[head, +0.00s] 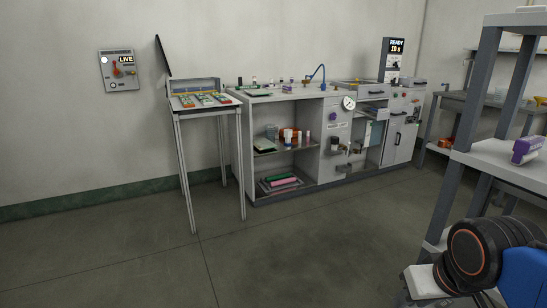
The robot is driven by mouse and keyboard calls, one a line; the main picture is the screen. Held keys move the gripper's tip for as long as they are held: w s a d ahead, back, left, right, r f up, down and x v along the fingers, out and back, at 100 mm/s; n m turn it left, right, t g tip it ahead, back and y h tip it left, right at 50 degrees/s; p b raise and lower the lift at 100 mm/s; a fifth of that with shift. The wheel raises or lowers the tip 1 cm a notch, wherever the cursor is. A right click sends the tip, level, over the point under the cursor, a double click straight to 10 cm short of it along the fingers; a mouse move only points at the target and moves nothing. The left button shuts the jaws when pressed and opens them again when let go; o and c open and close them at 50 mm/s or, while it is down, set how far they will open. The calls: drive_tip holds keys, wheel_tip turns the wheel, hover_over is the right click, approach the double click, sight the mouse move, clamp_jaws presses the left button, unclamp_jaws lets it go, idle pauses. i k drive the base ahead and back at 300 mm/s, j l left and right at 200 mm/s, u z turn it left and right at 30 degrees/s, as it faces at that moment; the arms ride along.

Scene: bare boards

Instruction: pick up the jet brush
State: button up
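I cannot pick out the jet brush for certain in the head view; many small items on the bench are too small to tell. A long grey workbench (275,97) stands against the back wall, with small bottles and a green item (257,94) on its top. My gripper is not in view. Only part of my arm shows at the lower right, a black joint with an orange ring and a blue link.
A thin-legged stand (208,108) with colourful boards (199,100) adjoins the bench's left end. A grey shelf rack (500,165) holding a purple-and-white item (527,149) rises close on the right. A switch box (122,71) hangs on the wall. The middle floor is clear.

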sight(286, 89)
drive_tip(key=i, duration=1.85)
